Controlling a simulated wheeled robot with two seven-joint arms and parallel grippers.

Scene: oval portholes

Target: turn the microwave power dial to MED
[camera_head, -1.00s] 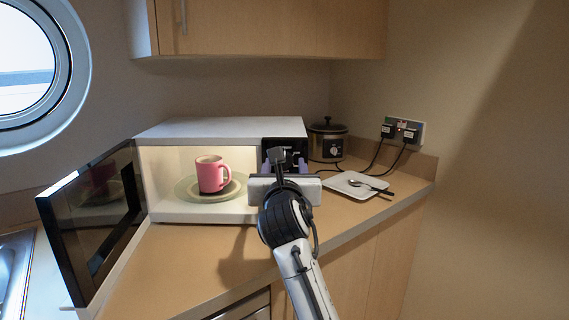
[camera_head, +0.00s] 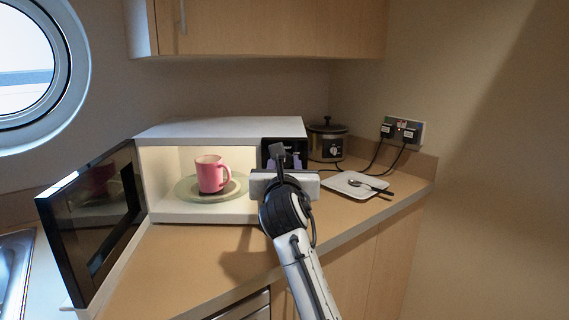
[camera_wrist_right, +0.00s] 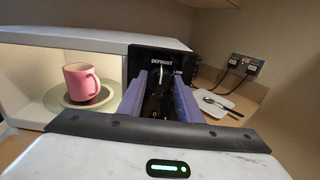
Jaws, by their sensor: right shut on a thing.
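The white microwave (camera_head: 220,128) stands on the counter with its door open to the left. Its black control panel (camera_head: 270,146) is at the right of the front, partly hidden by my right arm. In the right wrist view the power dial (camera_wrist_right: 158,95) sits between the purple fingers of my right gripper (camera_wrist_right: 158,108), which is shut on it. A light mark on the dial points up towards the "DEFROST" label (camera_wrist_right: 162,62). "LOW" (camera_wrist_right: 179,71) shows to its right; I cannot read MED. In the head view my right gripper (camera_head: 285,162) hides the dial. My left gripper is not in view.
A pink mug (camera_head: 211,175) stands on a plate inside the lit microwave. The open door (camera_head: 95,220) reaches out at left. A slow cooker (camera_head: 328,142), a white dish (camera_head: 350,186) with a spoon, and plugged-in cords (camera_head: 378,152) are at right.

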